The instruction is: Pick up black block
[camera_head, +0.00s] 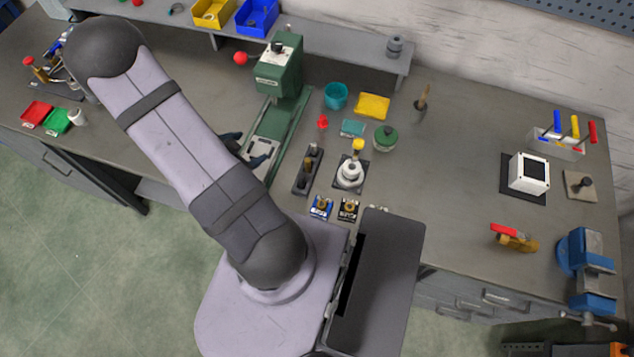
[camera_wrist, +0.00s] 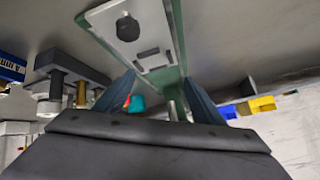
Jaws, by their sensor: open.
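A small black block (camera_head: 348,210) with a brass-coloured top stands near the bench's front edge, right of a similar blue block (camera_head: 320,208). My gripper (camera_head: 245,148) is away from it, to the upper left, by the base of the green press (camera_head: 273,125). In the wrist view my gripper (camera_wrist: 158,92) is open, its dark fingers spread apart with nothing seen held between them. Beyond them is the press's grey plate (camera_wrist: 150,55) with a black knob. The black block cannot be made out in the wrist view; a blue block (camera_wrist: 10,66) shows at its left edge.
A dark holder with posts (camera_head: 307,170) and a white-and-grey fixture (camera_head: 350,172) stand between the press and the right side. A teal cup (camera_head: 335,95) and yellow tray (camera_head: 372,106) are behind.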

